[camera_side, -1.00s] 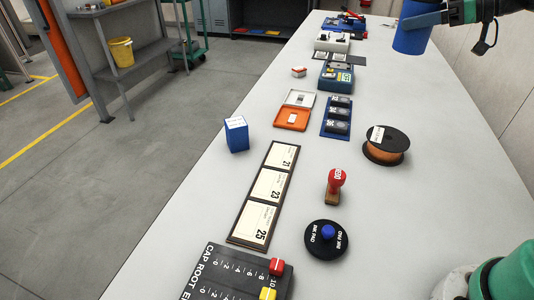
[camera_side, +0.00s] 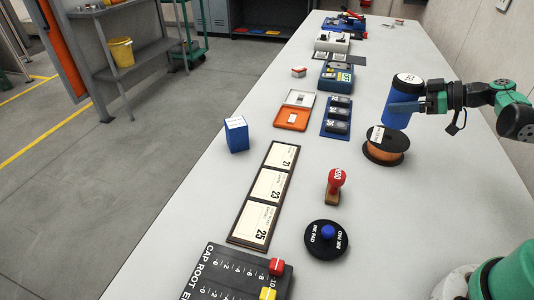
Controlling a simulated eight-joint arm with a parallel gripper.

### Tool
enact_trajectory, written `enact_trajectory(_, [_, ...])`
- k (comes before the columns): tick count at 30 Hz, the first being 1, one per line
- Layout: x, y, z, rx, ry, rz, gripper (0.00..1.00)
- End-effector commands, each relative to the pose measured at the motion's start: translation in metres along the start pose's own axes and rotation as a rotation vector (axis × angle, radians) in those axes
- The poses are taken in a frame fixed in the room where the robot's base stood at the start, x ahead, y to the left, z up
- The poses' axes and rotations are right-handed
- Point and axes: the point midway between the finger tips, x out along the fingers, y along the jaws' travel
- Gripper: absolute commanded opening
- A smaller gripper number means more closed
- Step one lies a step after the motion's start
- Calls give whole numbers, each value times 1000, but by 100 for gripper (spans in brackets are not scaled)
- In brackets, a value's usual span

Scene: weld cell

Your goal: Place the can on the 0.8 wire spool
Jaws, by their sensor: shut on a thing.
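A blue can (camera_side: 402,104) with a white top label is held upright in my gripper (camera_side: 428,103), which reaches in from the right. The wire spool (camera_side: 385,150), black-flanged with orange wire, lies flat on the table. A white label (camera_side: 377,134) stands out on its upper left; I cannot read the wire size. The can is just behind and above the spool in the picture, its lower edge near the spool's far rim. I cannot tell whether they touch.
A red-handled stamp (camera_side: 335,186) and a round black ink pad (camera_side: 327,239) are in front of the spool. A blue tray of black pieces (camera_side: 337,117) and an orange box (camera_side: 292,118) lie left. The table right of the spool (camera_side: 450,190) is clear.

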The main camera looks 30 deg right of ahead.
Motion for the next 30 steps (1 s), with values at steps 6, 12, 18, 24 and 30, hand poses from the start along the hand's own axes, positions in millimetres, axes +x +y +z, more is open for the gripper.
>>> enact_trajectory(6, [8, 0, 19, 0, 1, 0, 0])
enact_trajectory(12, [14, 0, 35, 0, 1, 0, 0])
enact_trajectory(18, [15, 0, 36, 0, 1, 0, 0])
enact_trajectory(24, [16, 0, 39, 0, 0, 0, 78])
enact_trajectory(30, [16, 0, 38, 0, 0, 0, 100])
